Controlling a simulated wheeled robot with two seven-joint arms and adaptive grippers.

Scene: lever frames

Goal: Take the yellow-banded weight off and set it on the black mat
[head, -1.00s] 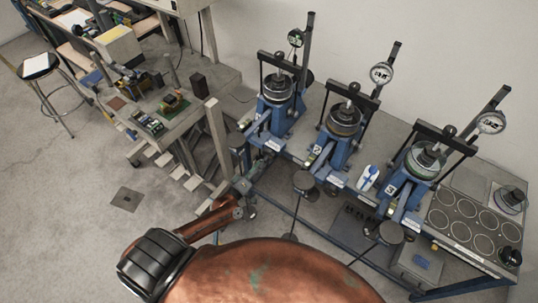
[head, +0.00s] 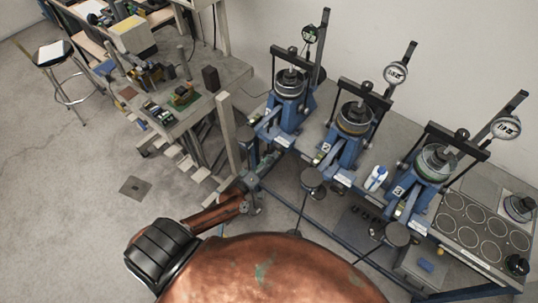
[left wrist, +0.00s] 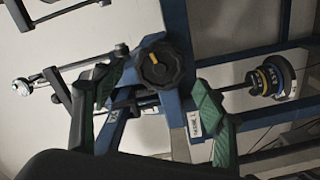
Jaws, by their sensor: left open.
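The yellow-banded weight (left wrist: 261,83) shows in the left wrist view, stacked with a blue-banded weight (left wrist: 278,76) on a thin rod, right of my fingers. My left gripper (left wrist: 155,120) is open, its green-padded fingers apart and apart from the weights. Between the fingers are blue frame parts and a black knob (left wrist: 160,62) with a yellow mark. In the head view my left gripper (head: 250,190) is small beside the leftmost blue lever frame (head: 288,105); the banded weight cannot be made out there. I cannot tell which surface is the black mat. My right gripper is out of view.
Two more blue lever frames (head: 350,135) (head: 425,180) stand to the right, with dark round discs (head: 312,179) (head: 397,234) in front. A plate with ringed circles (head: 480,228) lies at far right. A cluttered workbench (head: 220,78) stands left. The floor at left is mostly open.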

